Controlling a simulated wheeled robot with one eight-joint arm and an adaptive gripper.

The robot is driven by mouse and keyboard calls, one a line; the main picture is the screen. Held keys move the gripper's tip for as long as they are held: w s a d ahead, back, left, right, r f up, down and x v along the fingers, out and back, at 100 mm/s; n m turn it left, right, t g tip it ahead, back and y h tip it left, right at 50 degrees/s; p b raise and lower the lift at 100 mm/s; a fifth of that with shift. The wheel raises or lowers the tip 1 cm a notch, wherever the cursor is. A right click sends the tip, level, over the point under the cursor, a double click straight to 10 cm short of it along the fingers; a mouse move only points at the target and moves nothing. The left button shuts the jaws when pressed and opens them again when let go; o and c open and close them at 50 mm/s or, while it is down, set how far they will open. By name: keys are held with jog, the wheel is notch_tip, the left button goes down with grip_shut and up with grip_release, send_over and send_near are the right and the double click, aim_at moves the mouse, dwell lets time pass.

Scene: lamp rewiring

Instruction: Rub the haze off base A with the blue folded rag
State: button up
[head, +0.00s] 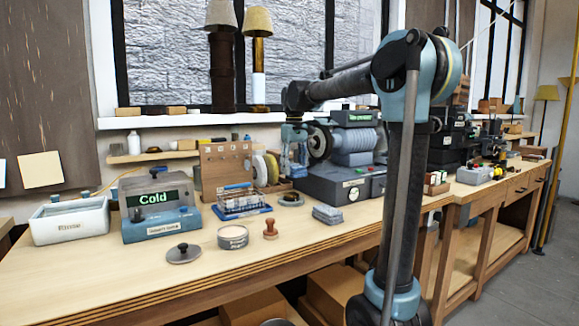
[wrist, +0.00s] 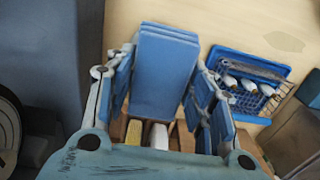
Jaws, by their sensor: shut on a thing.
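My gripper (wrist: 160,95) is shut on a blue folded rag (wrist: 165,70), whose layered edge shows at the top in the wrist view. In the head view my gripper (head: 297,165) hangs over the back of the bench, left of the grey buffing machine; the rag in it is too small to make out there. Base A cannot be told for sure, as no label for it is readable. A round dark grey piece (head: 291,200) lies on the bench below my gripper. A grey-blue folded cloth (head: 327,214) lies to its right.
A blue basket (head: 240,203) stands left of my gripper; it also shows in the wrist view (wrist: 273,66). Further left are a box marked Cold (head: 160,222), a white tub (head: 68,230), a knobbed lid (head: 183,254) and a tin (head: 233,238).

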jog(key=s+d+r, duration=0.3)
jog(key=s+r, duration=0.2)
jog(key=shift+d, duration=0.15)
dwell(0.8)
jog(key=shift+s, duration=0.1)
dwell(0.4)
